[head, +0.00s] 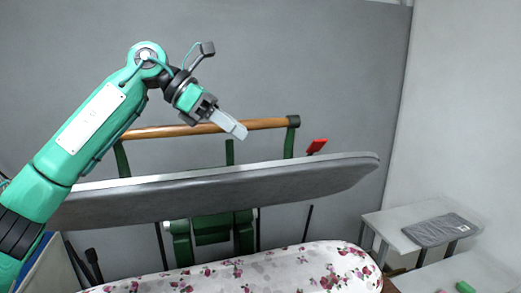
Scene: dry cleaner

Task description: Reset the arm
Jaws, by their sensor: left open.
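My left arm comes in from the left, raised and bent at the elbow. Its gripper (234,127) points down and to the right. It hangs in front of a wooden bar and above a grey padded board. Its jaws are open and nothing shows between them. The fingers overlap each other from this angle. My right gripper does not show.
The long grey board (225,188) spans the middle. Behind it is a wooden bar (265,123) on green supports. A floral-covered board (255,272) lies in front. At right, a pale table (385,222) holds a grey folded item (440,230). A red-topped piece (317,146) stands behind.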

